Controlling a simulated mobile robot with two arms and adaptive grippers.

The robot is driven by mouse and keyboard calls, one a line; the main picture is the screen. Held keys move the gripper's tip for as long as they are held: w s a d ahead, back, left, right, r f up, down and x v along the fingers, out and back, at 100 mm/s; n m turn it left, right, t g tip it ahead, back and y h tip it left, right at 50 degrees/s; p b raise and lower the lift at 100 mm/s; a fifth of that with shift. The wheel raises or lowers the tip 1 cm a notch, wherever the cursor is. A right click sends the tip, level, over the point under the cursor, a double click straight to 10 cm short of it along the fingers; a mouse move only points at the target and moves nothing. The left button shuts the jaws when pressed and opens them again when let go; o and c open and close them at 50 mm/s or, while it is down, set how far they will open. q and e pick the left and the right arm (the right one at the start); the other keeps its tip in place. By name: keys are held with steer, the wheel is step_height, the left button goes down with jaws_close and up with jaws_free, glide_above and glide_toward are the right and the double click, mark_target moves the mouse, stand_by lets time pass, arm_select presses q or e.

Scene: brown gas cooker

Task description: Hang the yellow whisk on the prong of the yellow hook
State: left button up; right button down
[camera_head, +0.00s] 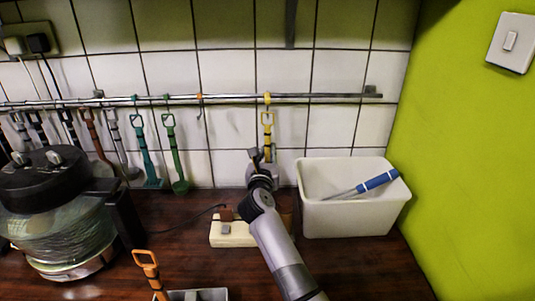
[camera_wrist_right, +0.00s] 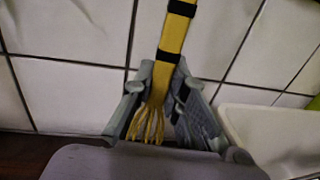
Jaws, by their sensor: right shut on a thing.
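The yellow whisk (camera_head: 267,131) is upright in front of the white tiles, with its handle loop at the top. My right gripper (camera_head: 262,157) is shut on its lower part. In the right wrist view the fingers (camera_wrist_right: 163,105) close around the whisk (camera_wrist_right: 175,45) just above its wires, which show between them. The yellow hook (camera_head: 267,98) hangs on the metal rail straight above the whisk. The loop is at or just below the hook; I cannot tell whether it is on the prong. My left gripper is not in view.
Several utensils, including a green one (camera_head: 172,150) and a teal one (camera_head: 145,150), hang left on the rail (camera_head: 330,96). An empty orange hook (camera_head: 200,98) is between. A white bin (camera_head: 345,220) holds a blue-handled tool (camera_head: 377,181). An orange-handled utensil (camera_head: 147,262) stands at front.

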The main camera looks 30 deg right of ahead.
steer(key=c, duration=1.5)
jaws_free()
